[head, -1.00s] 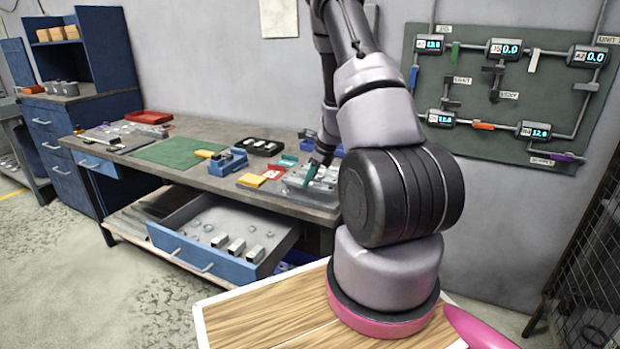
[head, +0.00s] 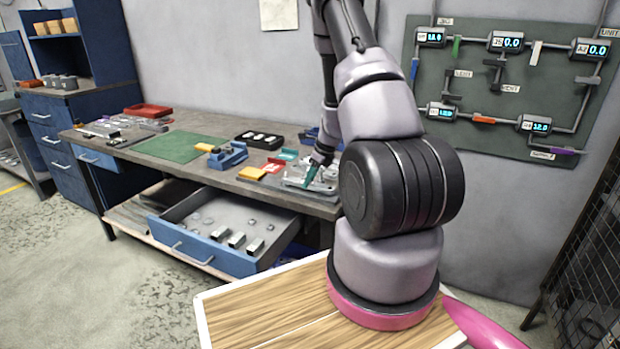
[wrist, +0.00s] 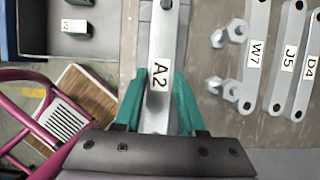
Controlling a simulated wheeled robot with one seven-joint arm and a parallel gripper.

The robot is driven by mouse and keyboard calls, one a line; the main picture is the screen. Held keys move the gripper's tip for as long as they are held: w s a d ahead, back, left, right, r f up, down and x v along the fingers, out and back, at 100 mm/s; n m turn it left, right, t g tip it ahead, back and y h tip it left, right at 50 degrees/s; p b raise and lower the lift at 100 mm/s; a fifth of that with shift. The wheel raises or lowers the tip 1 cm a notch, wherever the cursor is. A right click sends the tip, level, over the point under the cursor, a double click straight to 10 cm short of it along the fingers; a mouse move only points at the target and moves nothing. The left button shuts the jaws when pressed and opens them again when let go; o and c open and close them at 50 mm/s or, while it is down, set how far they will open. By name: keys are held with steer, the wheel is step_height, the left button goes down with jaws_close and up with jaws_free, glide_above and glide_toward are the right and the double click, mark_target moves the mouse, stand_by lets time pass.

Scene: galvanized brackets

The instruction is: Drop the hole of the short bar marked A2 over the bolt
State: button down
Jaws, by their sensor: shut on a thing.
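The short bar marked A2 (wrist: 157,45) is a flat grey bar with a white label, running up the middle of the wrist view. My gripper (wrist: 160,78) has teal fingers, shut on its two long sides. In the head view my gripper (head: 314,172) is low over the bench's right end, among grey metal parts. I cannot make out the bolt there; several hex-headed metal pieces (wrist: 236,31) lie right of the bar in the wrist view.
An open drawer (head: 215,255) juts from the bench front. A blue fixture (head: 227,155), a black tray (head: 258,140) and a green mat (head: 172,147) are on the bench.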

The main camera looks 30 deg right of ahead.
steer(key=shift+f, duration=0.5)
stand_by(0.3)
steer(key=shift+c, duration=2.1)
jaws_free()
steer(key=v, duration=1)
steer(key=shift+r, duration=0.4)
steer(key=shift+s, duration=0.1)
